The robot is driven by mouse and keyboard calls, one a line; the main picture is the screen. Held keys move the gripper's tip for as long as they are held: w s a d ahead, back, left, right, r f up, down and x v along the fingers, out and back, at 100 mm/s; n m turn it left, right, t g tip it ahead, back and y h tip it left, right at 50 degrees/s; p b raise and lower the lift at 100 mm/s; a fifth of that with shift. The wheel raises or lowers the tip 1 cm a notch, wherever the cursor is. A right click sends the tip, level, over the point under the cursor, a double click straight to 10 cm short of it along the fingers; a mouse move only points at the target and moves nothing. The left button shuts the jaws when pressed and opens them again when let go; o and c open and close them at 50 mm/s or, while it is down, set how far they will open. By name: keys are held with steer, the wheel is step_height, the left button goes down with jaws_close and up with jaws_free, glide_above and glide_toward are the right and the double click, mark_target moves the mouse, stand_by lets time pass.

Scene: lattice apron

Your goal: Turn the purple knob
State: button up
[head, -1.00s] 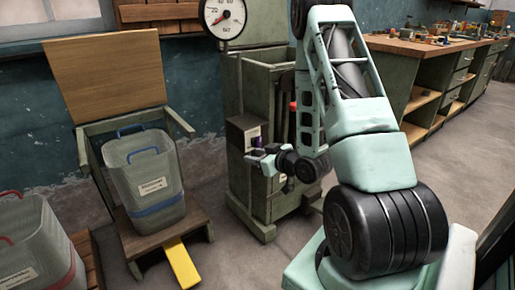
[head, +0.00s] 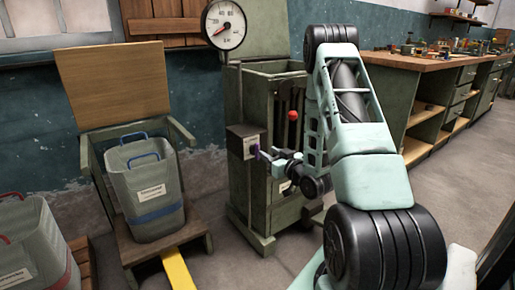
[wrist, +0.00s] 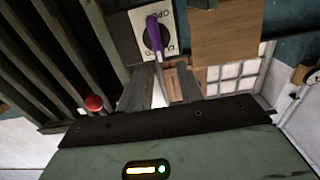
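The purple knob (wrist: 154,34) is a narrow lever-like handle on a black round dial with a pale lettered plate (wrist: 172,24). In the head view the knob (head: 256,152) shows small at the front of a box on the green cabinet. My gripper (wrist: 160,78) is open, its two grey fingers apart with a bright gap between them. Its tips lie just short of the knob in the wrist view; I cannot tell whether they touch it. In the head view my gripper (head: 266,157) is close beside the knob, partly covering the box.
The green cabinet (head: 246,105) carries a round gauge (head: 224,25) and a red ball-topped lever (head: 292,115). A grey bin (head: 150,196) stands on a wooden seat to the left, with a yellow pedal (head: 178,270) below. A workbench (head: 425,62) stands at the right.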

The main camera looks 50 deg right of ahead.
mark_target(259, 146)
steer(key=x, duration=0.7)
steer(key=shift+w+d+b, duration=0.1)
steer(key=shift+w+b, duration=0.25)
steer(key=shift+c, duration=0.3)
jaws_close()
steer(key=shift+s+f, duration=0.1)
